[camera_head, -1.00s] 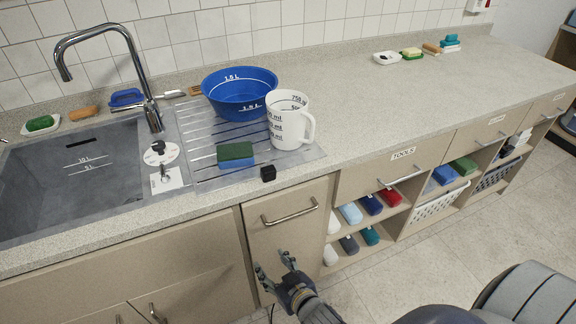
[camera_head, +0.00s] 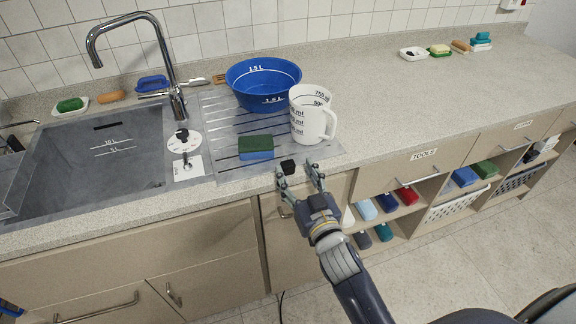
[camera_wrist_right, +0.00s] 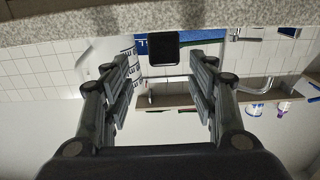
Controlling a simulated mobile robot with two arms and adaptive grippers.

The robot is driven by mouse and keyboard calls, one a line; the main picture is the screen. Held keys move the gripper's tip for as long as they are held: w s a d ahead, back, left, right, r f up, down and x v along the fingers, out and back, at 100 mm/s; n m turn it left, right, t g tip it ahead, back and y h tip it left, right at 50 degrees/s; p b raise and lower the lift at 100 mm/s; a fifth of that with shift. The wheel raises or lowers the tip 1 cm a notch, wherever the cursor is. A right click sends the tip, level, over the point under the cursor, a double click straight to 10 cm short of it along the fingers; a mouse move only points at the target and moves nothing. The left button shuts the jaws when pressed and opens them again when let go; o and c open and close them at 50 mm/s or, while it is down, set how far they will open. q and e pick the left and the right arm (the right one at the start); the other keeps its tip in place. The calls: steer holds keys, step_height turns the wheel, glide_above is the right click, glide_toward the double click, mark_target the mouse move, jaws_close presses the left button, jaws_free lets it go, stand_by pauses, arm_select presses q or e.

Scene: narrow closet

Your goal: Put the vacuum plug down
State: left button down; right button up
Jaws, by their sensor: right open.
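The vacuum plug appears to be the small black block (camera_head: 288,166) on the front edge of the drying surface, in front of the green-and-blue sponge. In the right wrist view the black block (camera_wrist_right: 164,48) sits ahead, between the lines of my two fingers. My right gripper (camera_head: 300,178) is open, at the counter's front edge close to the block. In the wrist view its fingers (camera_wrist_right: 160,85) are apart with nothing between them. Whether a fingertip touches the block I cannot tell. My left gripper is not in view.
The sponge (camera_head: 256,147), white measuring jug (camera_head: 311,118) and blue bowl (camera_head: 262,84) stand just behind the block. The sink (camera_head: 95,160) lies to the left. A dark cable (camera_head: 281,305) hangs in front of the cabinet. The counter (camera_head: 400,105) is clear to the right.

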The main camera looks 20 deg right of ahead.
mark_target(288, 162)
steer(key=shift+w+a+r, duration=0.1)
steer(key=shift+w, duration=0.35)
steer(key=w, duration=0.2)
steer(key=w+p, duration=0.1)
steer(key=w, duration=0.1)
steer(key=shift+w+a, duration=0.1)
steer(key=shift+a, duration=0.15)
steer(key=c, duration=1.3)
steer(key=shift+o, duration=0.2)
